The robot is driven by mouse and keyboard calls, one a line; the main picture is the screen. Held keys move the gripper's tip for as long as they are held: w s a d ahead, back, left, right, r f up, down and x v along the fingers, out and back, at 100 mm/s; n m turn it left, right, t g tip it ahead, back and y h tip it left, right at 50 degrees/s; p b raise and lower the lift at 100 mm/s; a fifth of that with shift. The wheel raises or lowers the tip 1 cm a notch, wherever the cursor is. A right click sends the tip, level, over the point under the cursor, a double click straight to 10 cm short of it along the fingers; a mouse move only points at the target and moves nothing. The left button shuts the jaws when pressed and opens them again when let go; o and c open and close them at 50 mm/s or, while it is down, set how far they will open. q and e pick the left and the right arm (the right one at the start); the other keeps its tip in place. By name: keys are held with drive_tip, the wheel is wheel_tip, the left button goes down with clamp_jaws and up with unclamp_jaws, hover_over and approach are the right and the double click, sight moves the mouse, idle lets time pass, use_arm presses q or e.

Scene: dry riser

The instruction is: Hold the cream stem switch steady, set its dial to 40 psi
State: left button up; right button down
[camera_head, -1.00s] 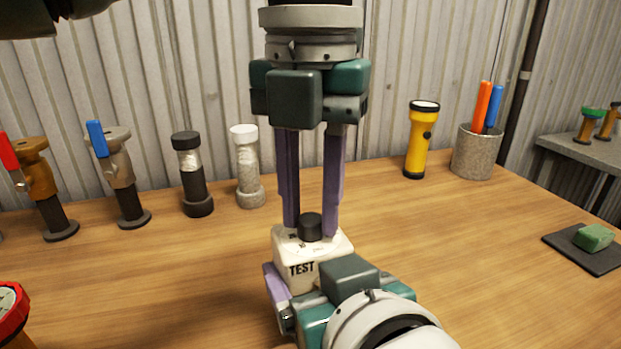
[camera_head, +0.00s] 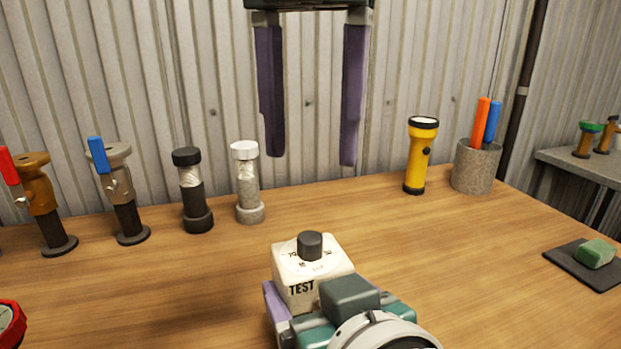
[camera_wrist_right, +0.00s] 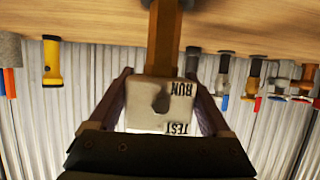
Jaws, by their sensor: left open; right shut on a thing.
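The cream stem switch (camera_head: 296,285) stands at the front middle of the table in the head view, its face marked TEST. A black dial knob (camera_head: 310,245) sits on its top, over a scale of small numbers too small to read surely. My right gripper (camera_wrist_right: 160,98) is shut on the switch's cream body (camera_wrist_right: 147,122), one purple finger on each side. In the right wrist view the words RUN and TEST and a brown stem show. My left gripper (camera_head: 312,158) hangs well above and behind the knob, open and empty, with its purple fingers wide apart.
Valves with a red lever (camera_head: 38,190) and a blue lever (camera_head: 122,190) stand at left, beside a black-capped cylinder (camera_head: 192,190) and a white-capped one (camera_head: 246,182). A yellow torch (camera_head: 421,156) and a pen cup (camera_head: 475,167) stand at back right.

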use_arm(q)
drive_tip(key=shift+r, duration=1.65)
use_arm(e)
drive_tip(key=shift+f, duration=0.15)
unclamp_jaws()
drive_tip(key=shift+s, duration=0.1)
